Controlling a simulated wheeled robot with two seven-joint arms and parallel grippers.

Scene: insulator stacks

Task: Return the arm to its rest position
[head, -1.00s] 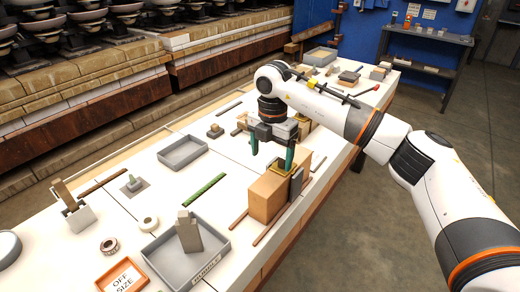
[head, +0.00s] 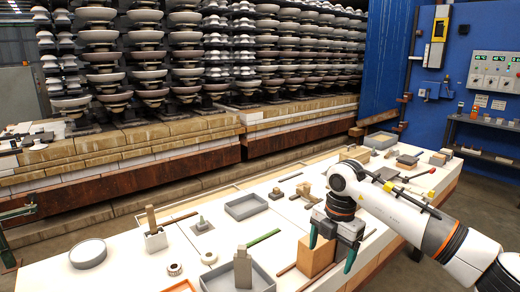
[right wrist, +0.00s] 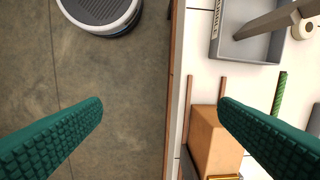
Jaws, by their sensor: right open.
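My right gripper (head: 331,250) is open and empty, with its two green fingers pointing down near the table's front edge. In the head view it partly overlaps a tan box (head: 313,254) on the white table (head: 130,262). In the right wrist view the open fingers (right wrist: 160,101) are wide apart with nothing between them. The floor (right wrist: 125,120) and the table edge show below the gap, and the tan box (right wrist: 214,138) lies beside the right finger. My left gripper is not in view.
Insulator stacks (head: 185,55) line the back. Open floor lies in front of the table.

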